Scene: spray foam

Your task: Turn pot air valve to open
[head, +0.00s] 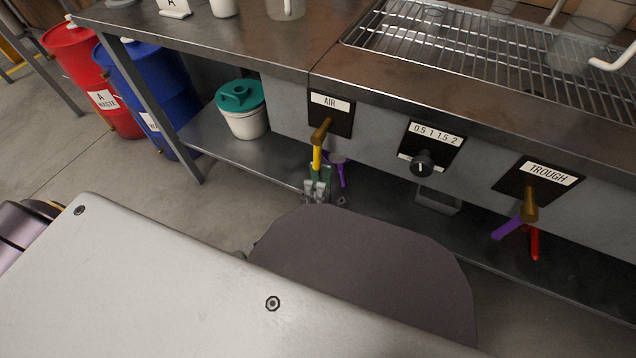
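The air valve sits under the black plate (331,112) labelled AIR on the bench front. Its brass stem (321,131) carries a yellow handle (317,158) that points nearly straight down. My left gripper (319,177) is at the lower end of this handle, seen small and from above. Its fingertips overlap the handle's end, and I cannot tell whether they are closed on it. A purple part (342,172) shows just right of and behind the handle. My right gripper is not in view.
To the right are a black dial (422,163) and the TROUGH valve with purple (507,229) and red (534,243) handles. A green-lidded white bucket (246,122) stands on the lower shelf. Blue (130,75) and red (76,51) drums stand left. My grey body fills the foreground.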

